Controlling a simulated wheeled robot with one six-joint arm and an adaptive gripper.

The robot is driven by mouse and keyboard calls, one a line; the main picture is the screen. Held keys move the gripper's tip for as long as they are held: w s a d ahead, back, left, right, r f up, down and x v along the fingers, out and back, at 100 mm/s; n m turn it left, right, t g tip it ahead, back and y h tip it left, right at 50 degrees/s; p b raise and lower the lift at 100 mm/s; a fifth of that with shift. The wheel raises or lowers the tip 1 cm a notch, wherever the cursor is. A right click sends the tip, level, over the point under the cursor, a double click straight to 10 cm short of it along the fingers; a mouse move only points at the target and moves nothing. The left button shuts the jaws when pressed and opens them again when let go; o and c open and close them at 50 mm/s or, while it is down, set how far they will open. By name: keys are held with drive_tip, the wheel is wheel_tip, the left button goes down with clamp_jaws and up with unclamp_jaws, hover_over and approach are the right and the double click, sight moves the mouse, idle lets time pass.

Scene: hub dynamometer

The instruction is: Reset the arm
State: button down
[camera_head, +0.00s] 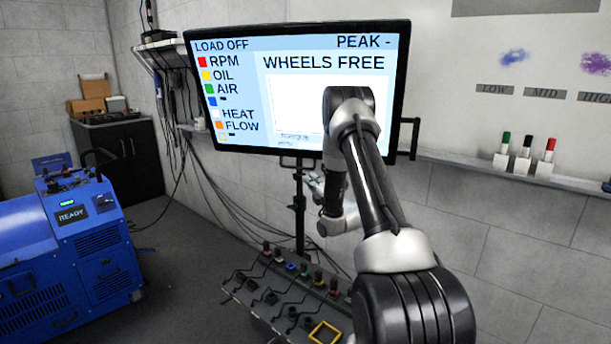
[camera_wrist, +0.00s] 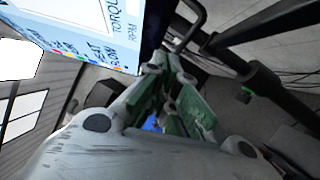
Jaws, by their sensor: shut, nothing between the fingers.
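My arm rises from the lower right of the head view and bends over in front of the monitor (camera_head: 235,100). My gripper (camera_head: 313,185) is small and partly hidden behind my arm's links, just below the monitor's lower edge. In the wrist view my gripper (camera_wrist: 167,62) shows grey fingers with green pads, drawn together at the far end. It is shut with nothing held. The monitor (camera_wrist: 70,30) also shows at the upper left of the wrist view, tilted. Its screen reads "LOAD OFF" and "WHEELS FREE" in the head view.
A grey panel (camera_head: 240,290) with several cables and a yellow square frame (camera_head: 323,333) lies below my arm. A dark stand (camera_head: 299,215) holds the monitor. A blue machine (camera_head: 75,240) reading "READY" is at left. Several markers (camera_head: 523,155) stand on the right ledge. Open floor lies between machine and panel.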

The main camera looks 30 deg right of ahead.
drive_tip(key=shift+v, duration=0.85)
